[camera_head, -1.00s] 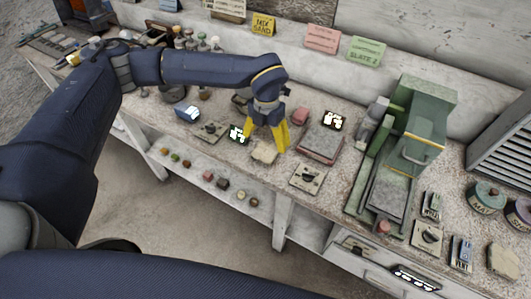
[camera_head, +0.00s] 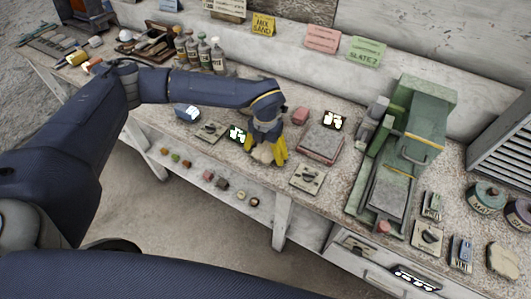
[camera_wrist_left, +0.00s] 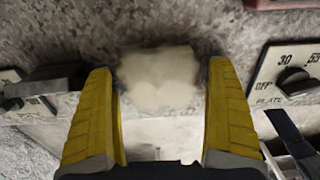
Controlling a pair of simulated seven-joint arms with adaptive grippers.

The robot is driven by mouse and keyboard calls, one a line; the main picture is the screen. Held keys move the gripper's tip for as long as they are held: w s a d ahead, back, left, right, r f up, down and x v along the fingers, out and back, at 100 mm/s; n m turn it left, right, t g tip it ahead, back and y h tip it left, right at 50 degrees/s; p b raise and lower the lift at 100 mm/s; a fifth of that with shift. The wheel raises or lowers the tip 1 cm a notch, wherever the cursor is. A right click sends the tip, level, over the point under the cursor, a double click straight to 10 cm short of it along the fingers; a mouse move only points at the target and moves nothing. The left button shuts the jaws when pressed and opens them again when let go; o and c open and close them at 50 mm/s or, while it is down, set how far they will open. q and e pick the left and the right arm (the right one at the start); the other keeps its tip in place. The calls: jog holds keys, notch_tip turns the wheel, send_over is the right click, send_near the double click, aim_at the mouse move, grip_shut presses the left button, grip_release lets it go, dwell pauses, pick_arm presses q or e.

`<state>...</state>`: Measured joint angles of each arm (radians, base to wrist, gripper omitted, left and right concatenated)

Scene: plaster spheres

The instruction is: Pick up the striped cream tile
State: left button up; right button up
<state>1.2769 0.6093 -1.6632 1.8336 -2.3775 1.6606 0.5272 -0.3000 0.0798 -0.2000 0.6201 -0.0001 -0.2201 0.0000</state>
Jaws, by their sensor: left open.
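A cream tile (camera_head: 262,154) with an uneven outline lies flat near the front edge of the workbench; no stripes can be made out on it. In the left wrist view the pale tile (camera_wrist_left: 160,76) lies ahead of and between the fingers, blurred. My left gripper (camera_head: 265,154) points down over the tile, its yellow fingers open on either side of it. In the left wrist view the open fingers of the gripper (camera_wrist_left: 161,118) show no clear contact with the tile. My right gripper is not in view.
Dial plates stand on both sides, one at left (camera_head: 210,131) and one at right (camera_head: 307,178). A reddish-framed slab (camera_head: 320,143) and a green machine (camera_head: 405,150) stand to the right.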

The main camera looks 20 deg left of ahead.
pick_arm(q)
jog(key=c, duration=1.5)
jog(key=shift+o, duration=0.2)
jog(key=shift+r, duration=0.1)
